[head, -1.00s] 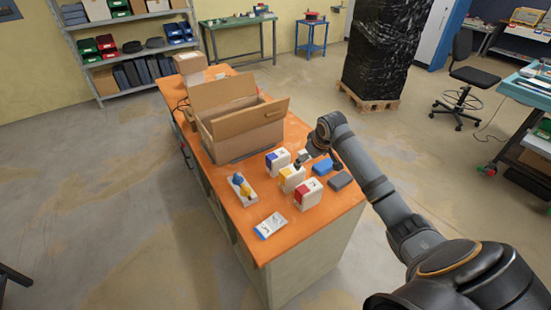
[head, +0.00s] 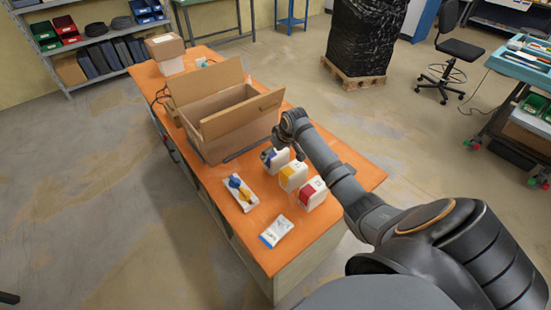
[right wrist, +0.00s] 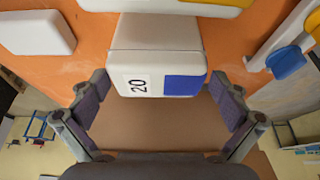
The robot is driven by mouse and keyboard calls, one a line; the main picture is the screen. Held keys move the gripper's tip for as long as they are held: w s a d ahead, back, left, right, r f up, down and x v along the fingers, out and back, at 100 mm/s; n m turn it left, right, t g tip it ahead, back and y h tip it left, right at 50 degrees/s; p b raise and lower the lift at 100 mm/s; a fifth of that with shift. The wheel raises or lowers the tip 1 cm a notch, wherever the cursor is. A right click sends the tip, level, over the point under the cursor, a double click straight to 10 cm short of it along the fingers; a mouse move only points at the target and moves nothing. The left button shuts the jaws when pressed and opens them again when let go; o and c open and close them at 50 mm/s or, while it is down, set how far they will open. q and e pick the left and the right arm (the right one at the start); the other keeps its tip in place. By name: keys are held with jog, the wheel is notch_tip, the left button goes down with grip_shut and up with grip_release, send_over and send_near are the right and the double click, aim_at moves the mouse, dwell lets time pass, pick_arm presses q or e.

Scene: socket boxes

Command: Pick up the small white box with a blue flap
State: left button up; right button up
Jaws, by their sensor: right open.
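The small white box with a blue flap (head: 281,157) stands on the orange tabletop (head: 190,52), first in a row of white boxes. In the right wrist view, the white box (right wrist: 157,37) shows an end face with the number 20 and a blue patch. My right gripper (right wrist: 160,88) is open, with one finger on each side of that end; I cannot tell whether they touch it. In the head view, my right gripper (head: 279,146) is at this box and partly covers it. My left gripper is not in view.
A yellow-flap box (head: 293,177) and a red-flap box (head: 312,194) stand close beside it. A white tray with blue and yellow pieces (head: 241,193) and a white-and-blue packet (head: 276,231) lie nearer. An open cardboard box (head: 225,138) stands behind.

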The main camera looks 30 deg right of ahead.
jog(key=shift+w+f+p, duration=0.15)
jog(key=shift+f+p, duration=0.35)
jog(key=shift+f, duration=0.1)
jog(key=x, duration=0.3)
jog(key=shift+w+d+f, duration=0.1)
jog(key=shift+w+f, duration=0.05)
jog(key=shift+f, duration=0.05)
jog(key=shift+w+f, duration=0.1)
jog(key=shift+f, duration=0.05)
jog(key=shift+c, duration=1.3)
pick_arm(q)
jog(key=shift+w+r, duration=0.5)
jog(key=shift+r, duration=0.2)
pick_arm(e)
jog(key=c, duration=1.1)
jog(key=shift+c, duration=0.2)
